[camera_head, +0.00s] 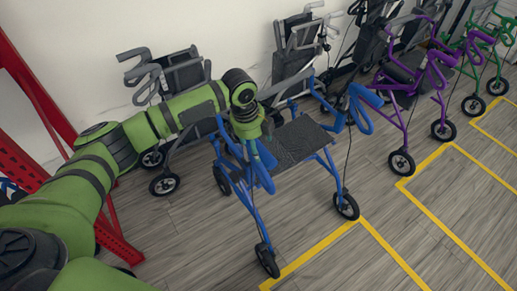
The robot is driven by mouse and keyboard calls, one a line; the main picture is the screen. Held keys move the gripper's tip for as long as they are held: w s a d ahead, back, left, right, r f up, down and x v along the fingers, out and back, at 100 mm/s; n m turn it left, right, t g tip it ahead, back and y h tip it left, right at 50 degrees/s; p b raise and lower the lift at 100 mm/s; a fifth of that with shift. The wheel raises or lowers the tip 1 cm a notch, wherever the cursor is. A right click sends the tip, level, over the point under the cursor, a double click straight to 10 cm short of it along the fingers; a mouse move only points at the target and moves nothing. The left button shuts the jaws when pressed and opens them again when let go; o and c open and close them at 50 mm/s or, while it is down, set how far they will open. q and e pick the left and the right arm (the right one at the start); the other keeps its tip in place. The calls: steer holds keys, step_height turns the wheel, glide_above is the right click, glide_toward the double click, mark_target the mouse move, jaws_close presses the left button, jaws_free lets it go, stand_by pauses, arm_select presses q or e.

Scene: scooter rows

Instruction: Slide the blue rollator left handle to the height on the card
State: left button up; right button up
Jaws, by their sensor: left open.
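The blue rollator (327,161) stands on the wooden floor in the middle of the head view, with a dark seat (289,146) and several black wheels. One looped blue handle (263,176) is at its left side in the picture. The other blue handle (363,108) is at its right side, clear of my arm. My left gripper (262,155) points down at the left-hand handle and is open; whether it touches the handle I cannot tell. My wrist and forearm hide part of the rollator's upper left. My right gripper and the card are not in view.
A grey walker (185,76) and a dark one (296,55) stand behind, near the white wall. A purple rollator (412,80) and a green one (494,52) stand to the right. A red rack (35,95) is at the left. Yellow-lined floor (400,235) in front is clear.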

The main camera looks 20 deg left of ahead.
mark_target(259, 151)
arm_select(q)
steer(key=shift+w+d+f, duration=0.15)
steer(key=shift+f, duration=0.85)
steer(key=shift+w+d+f, duration=0.15)
steer(key=shift+f, duration=0.8)
jaws_close()
step_height(259, 151, down, 8)
steer(key=b, duration=0.4)
steer(key=shift+s, duration=0.25)
steer(key=shift+c, duration=0.8)
jaws_free()
steer(key=shift+f, duration=0.1)
steer(key=shift+o, duration=0.8)
steer(key=shift+w, duration=0.2)
